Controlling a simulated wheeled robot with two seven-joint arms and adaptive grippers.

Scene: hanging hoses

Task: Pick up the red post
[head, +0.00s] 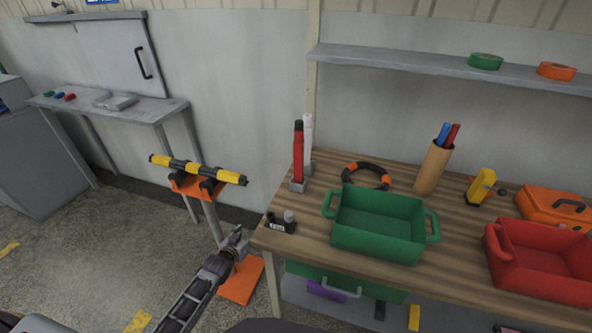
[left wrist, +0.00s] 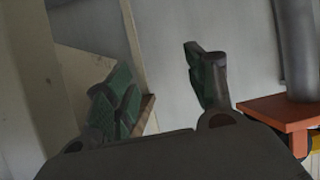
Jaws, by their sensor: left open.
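The red post (head: 298,158) stands upright in a small grey base at the left end of the wooden bench (head: 400,181). It has a dark top, and a similar white post (head: 308,134) stands close behind it. My left gripper (head: 237,237) is low, left of the bench's front left corner, apart from the post. In the left wrist view its two green-padded fingers (left wrist: 160,88) are spread with nothing between them. The red post does not show in that view. My right gripper is not in view.
A green bin (head: 378,240), a black-and-orange ring (head: 367,176) and small dark items (head: 281,222) are on the bench near the post. A stand with a yellow-black bar (head: 197,169) is left of the bench. A shelf (head: 430,66) hangs above.

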